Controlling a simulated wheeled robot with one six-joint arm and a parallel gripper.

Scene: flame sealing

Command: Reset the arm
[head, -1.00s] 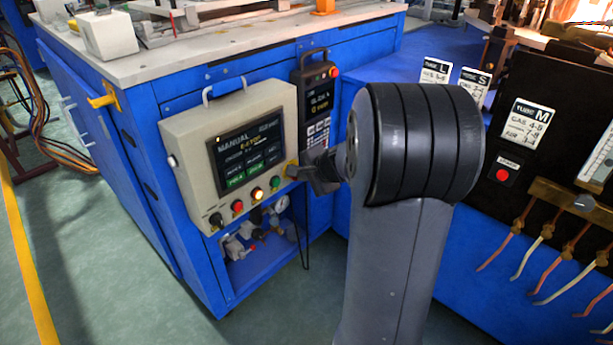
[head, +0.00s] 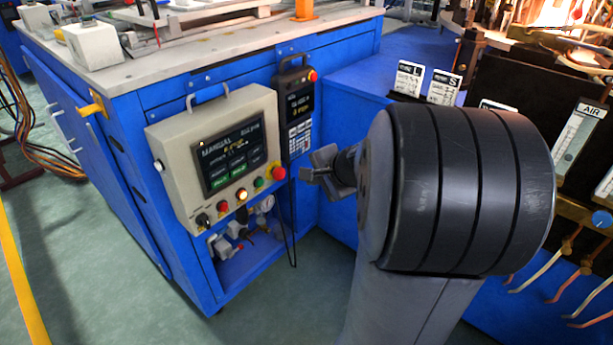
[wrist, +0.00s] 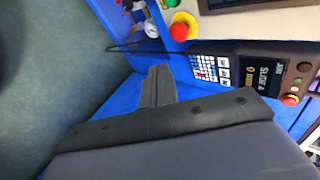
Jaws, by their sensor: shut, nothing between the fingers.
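My gripper (head: 322,173) is in the middle of the head view, in front of the blue cabinet and right of the beige control panel (head: 166,150). It is shut and empty, and a gap of floor and cabinet shows around it. My dark arm hides part of it and what lies behind. In the wrist view the gripper's fingers (wrist: 158,86) point toward the blue cabinet. The panel's red emergency button (head: 278,173) is just left of the gripper in the head view; it also shows at the top of the wrist view (wrist: 181,30).
A handheld controller with a keypad (head: 297,105) hangs on the blue cabinet (head: 130,170). Cards marked L (head: 409,78) and S (head: 444,87) stand on the blue surface. An air flowmeter (head: 580,140) and several hoses are at right. Green floor (head: 90,260) is open at left.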

